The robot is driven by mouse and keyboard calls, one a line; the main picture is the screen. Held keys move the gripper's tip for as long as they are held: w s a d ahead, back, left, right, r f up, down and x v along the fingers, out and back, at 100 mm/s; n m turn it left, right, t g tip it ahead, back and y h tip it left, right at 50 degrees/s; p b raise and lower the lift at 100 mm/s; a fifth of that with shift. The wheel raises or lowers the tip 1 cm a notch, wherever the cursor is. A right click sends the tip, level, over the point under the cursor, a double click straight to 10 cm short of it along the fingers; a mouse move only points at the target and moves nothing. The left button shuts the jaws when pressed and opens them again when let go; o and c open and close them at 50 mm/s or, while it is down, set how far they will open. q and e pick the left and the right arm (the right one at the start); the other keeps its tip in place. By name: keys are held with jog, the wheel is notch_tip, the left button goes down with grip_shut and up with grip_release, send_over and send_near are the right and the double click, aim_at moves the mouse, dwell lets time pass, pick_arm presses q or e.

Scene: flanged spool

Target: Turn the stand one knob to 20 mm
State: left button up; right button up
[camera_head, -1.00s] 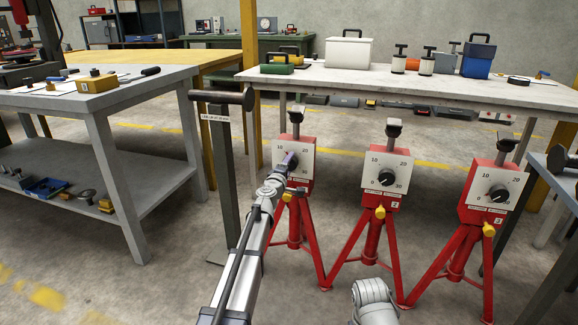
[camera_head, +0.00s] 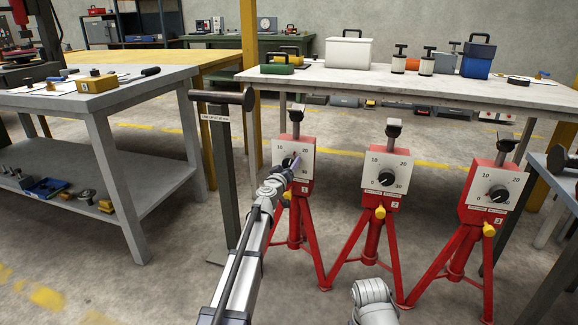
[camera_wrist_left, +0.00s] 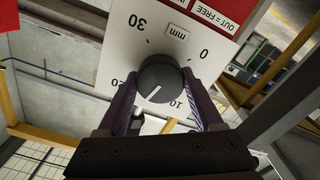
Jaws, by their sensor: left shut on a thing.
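Stand one (camera_head: 306,172) is the leftmost red tripod stand, with a white dial plate marked 10, 20 and 30. My left gripper (camera_head: 291,164) reaches its dial from the lower left and partly covers it in the head view. In the left wrist view, the dial plate (camera_wrist_left: 118,52) appears upside down. The black knob (camera_wrist_left: 160,76) sits between the two fingers, and my left gripper (camera_wrist_left: 164,98) is shut on it. The knob's white line points down-left, between the 10 and the partly hidden 20. My right gripper is out of view.
Two similar red stands, the middle one (camera_head: 387,178) and the right one (camera_head: 493,188), stand to the right. A dark post with a crossbar (camera_head: 222,135) stands close left of my left arm. A white-topped table (camera_head: 400,84) is behind the stands.

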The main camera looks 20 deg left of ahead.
pick_arm(q)
jog(key=m, duration=0.5)
jog(key=shift+m, duration=0.4)
dwell(0.4)
jog(key=o, duration=1.4)
jog(key=shift+c, duration=0.2)
jog(key=shift+s, duration=0.1)
jog(key=s, duration=0.7)
jog(key=shift+s, duration=0.35)
jog(key=shift+a, duration=0.1)
